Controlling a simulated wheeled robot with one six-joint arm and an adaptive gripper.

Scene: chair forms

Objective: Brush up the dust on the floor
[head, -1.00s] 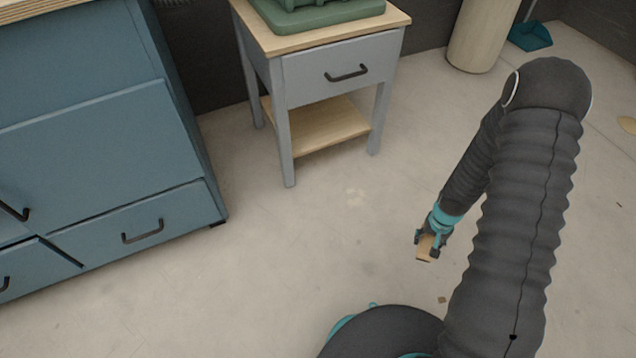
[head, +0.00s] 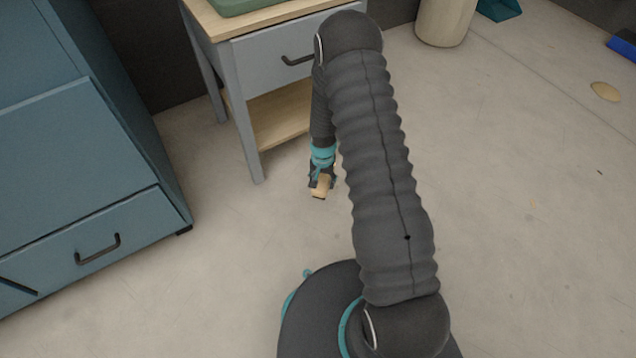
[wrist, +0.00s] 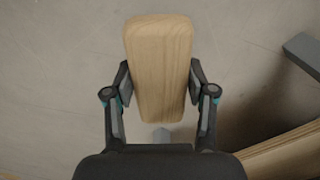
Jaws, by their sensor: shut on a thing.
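My gripper (head: 322,178) is low over the floor in front of the small grey side table, with its fingers shut on a wooden-backed brush (head: 321,188). In the wrist view the brush (wrist: 160,60) is a pale, rounded wooden block between the two fingers; its bristles are hidden beneath it. I cannot tell whether it touches the floor. A flat tan patch (head: 605,91) lies on the floor at the far right, well away from my gripper; I cannot tell whether it is dust. No dust shows clearly near the brush, and my arm hides part of the floor.
The grey side table (head: 250,120) with a wooden shelf stands just behind my gripper. A blue cabinet (head: 80,190) is at left. A pale cylindrical bin (head: 443,20), a teal dustpan (head: 498,9) and a blue object (head: 622,46) are at the back right. The right floor is mostly clear.

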